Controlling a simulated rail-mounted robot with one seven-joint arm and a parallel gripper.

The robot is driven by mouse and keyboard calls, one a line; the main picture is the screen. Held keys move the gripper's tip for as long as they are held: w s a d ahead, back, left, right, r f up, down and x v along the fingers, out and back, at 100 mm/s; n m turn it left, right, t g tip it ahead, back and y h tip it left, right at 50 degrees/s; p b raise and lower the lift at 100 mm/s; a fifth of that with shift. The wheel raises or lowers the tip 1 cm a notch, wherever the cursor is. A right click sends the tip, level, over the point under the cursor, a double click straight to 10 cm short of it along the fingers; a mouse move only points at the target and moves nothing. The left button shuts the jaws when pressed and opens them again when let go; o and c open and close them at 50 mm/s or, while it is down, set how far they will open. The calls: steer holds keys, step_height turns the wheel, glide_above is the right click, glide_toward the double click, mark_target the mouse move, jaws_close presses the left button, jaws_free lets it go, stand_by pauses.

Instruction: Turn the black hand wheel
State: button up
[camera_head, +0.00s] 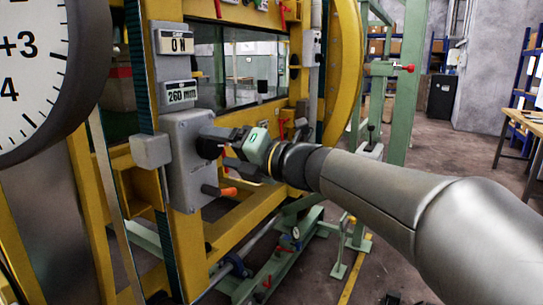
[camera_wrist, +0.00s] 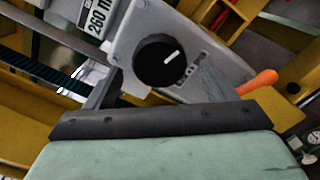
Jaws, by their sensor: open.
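A black round hand wheel (camera_wrist: 160,61) with a short white mark sits on the face of a grey box (camera_wrist: 205,22) in the wrist view. The white mark points up and to the right. In the head view the grey box (camera_head: 183,170) is left of centre. There the wheel is hard to tell apart from the dark parts of my gripper (camera_head: 224,148). My gripper is open and close in front of the box, near the wheel. I cannot tell whether it touches the wheel. In the wrist view its dark edge (camera_wrist: 160,119) crosses below the wheel.
An orange-handled lever (camera_head: 228,191) sticks out from the box, low beside my gripper; it also shows in the wrist view (camera_wrist: 258,83). A "260 mm" label (camera_head: 181,92) is above the box. A large dial (camera_head: 30,70) and a yellow frame (camera_head: 265,209) stand close by.

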steer(key=p+v, duration=0.2)
steer(key=v, duration=1.2)
steer(key=shift+d+r, duration=0.1)
steer(key=shift+r, duration=0.05)
steer(key=w+d+r+m+t+h+p, duration=0.3)
steer(key=w+d+m+t+h+p, duration=0.15)
steer(key=m+h+p, duration=0.35)
steer(key=w+d+r+m+t+h+p, duration=0.35)
steer(key=d+m+p, duration=0.25)
steer(key=m, duration=0.5)
steer(key=s+d+f+m+g+h+p, duration=0.4)
steer(key=d+m+h+p, duration=0.15)
steer(key=m+p, duration=0.2)
steer(key=s+f+m+g+p, duration=0.2)
steer(key=s+m+g+p, duration=0.2)
steer(key=s, duration=0.7)
steer(key=s+a+f+m+g+p, duration=0.1)
steer(key=s+m+g+p, duration=0.4)
steer(key=s, duration=0.6)
steer(key=shift+a+f+m+g+y, duration=0.3)
steer(key=shift+f+m+g+y, duration=0.1)
steer(key=shift+f+m+g, duration=0.65)
